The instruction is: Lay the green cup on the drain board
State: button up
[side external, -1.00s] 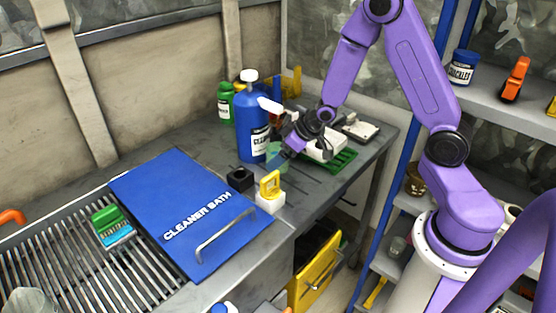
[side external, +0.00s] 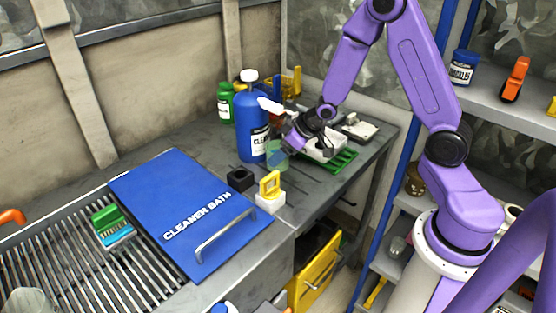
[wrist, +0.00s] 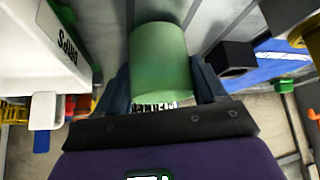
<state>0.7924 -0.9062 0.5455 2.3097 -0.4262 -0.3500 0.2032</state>
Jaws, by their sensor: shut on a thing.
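The translucent green cup (wrist: 160,58) sits between the two fingers of my gripper (wrist: 160,80) in the wrist view, with a finger against each side. In the side view the cup (side external: 277,156) is just in front of the blue bottle, at the tip of my gripper (side external: 287,146). It is over or on the grey counter; I cannot tell whether it touches. The counter has dark grooves (side external: 312,181) right of the cup, and a slatted metal grate (side external: 70,272) lies at the left. I cannot tell which is the drain board.
The blue bottle (side external: 250,125) stands close behind the cup. A black block (side external: 240,179) and a white block with a yellow handle (side external: 270,194) stand in front. A blue Cleaner Bath lid (side external: 185,210) lies left of them. A green rack (side external: 343,160) is at the right.

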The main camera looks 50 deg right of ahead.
jog(key=shift+r, duration=0.5)
jog(key=shift+r, duration=1.4)
jog(key=shift+w+a+r, duration=0.1)
jog(key=shift+w+r, duration=0.1)
jog(key=shift+r, duration=0.25)
jog(key=shift+s+f, duration=0.15)
jog(key=shift+f, duration=2)
jog(key=shift+r, duration=0.1)
